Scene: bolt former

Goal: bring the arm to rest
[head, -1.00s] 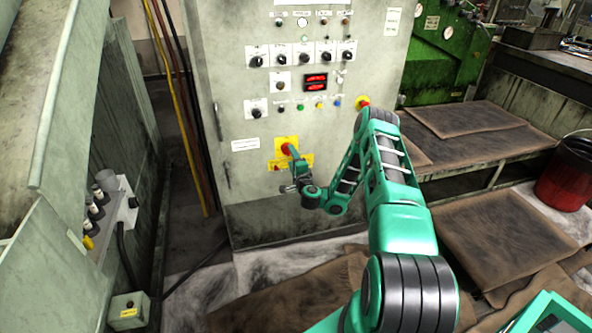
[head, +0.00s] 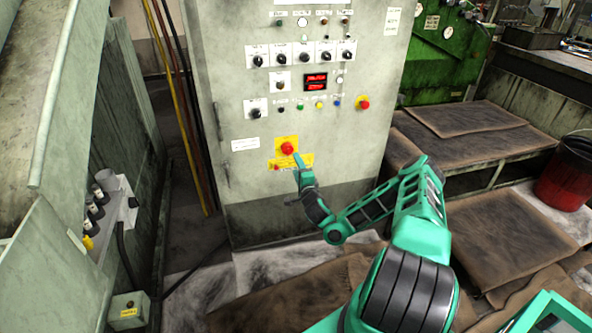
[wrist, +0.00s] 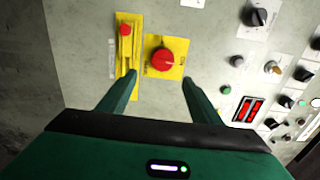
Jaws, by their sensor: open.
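My gripper (wrist: 160,88) is open and empty in the wrist view, its two green fingers apart with the red rotary switch (wrist: 164,62) on its yellow plate showing beyond and between them. In the head view my gripper (head: 298,165) is seen edge-on, just below and right of the red switch (head: 287,148), apart from the panel as far as I can tell. My green arm is bent, reaching from the lower right towards the grey control cabinet (head: 330,185).
The cabinet front carries several knobs, a red display (head: 316,82) and another red button (head: 363,103). A grey machine (head: 60,130) stands at left. Brown mats (head: 500,235) cover low platforms at right, with a red bucket (head: 566,172). Free space lies before the cabinet.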

